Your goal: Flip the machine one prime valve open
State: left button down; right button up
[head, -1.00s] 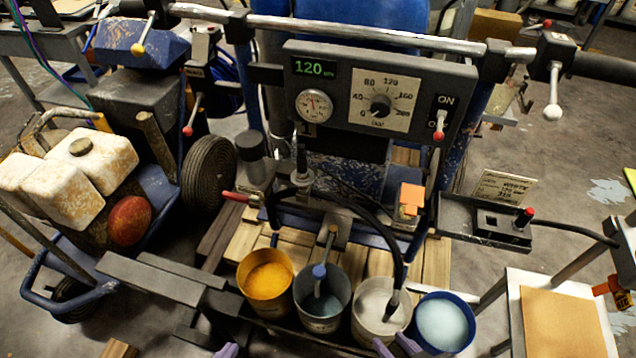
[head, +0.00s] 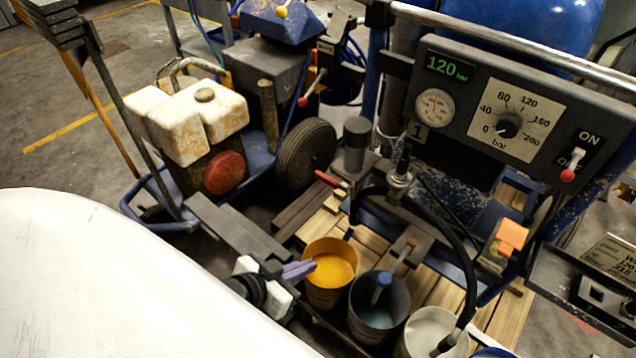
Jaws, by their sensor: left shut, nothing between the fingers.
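Machine one carries a dark control panel (head: 520,115) with a small plate marked 1 (head: 418,131). A small red-handled lever (head: 327,179) sticks out to the left, low beside the machine's pump fitting (head: 398,182); it looks like the prime valve, though no label on it is readable. My left gripper (head: 311,268) has purple fingers, shut and empty. In the picture it sits below the red lever, by the left rim of the yellow paint bucket (head: 330,272). My right gripper is out of view.
A grey bucket (head: 378,308) and a whitish bucket (head: 432,333) stand right of the yellow one. A black hose (head: 467,260) drops into the whitish bucket. A wheeled unit with a white tank (head: 185,118) and a tyre (head: 306,155) stands left.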

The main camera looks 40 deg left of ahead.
pick_arm(q)
jog(key=w+a+r+t+b, duration=0.3)
jog(key=w+a+r, duration=0.6)
jog(key=r, duration=0.3)
jog(key=shift+a+r+t+y+b, duration=0.3)
jog(key=shift+a+t+y, duration=0.1)
jog(key=shift+a+t, duration=0.45)
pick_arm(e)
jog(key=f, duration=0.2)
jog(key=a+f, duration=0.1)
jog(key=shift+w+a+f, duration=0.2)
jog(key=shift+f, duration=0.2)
pick_arm(q)
jog(key=shift+w, duration=0.15)
send_over(317, 177)
jog(key=s+d, duration=0.2)
jog(key=s, duration=0.1)
notch_tip(317, 177, down, 2)
jog(key=f, duration=0.1)
jog(key=f+b, duration=0.1)
jog(key=f, duration=0.1)
jog(key=shift+w+a+f, duration=0.15)
jog(key=shift+w+f, duration=0.1)
jog(key=shift+f, duration=0.6)
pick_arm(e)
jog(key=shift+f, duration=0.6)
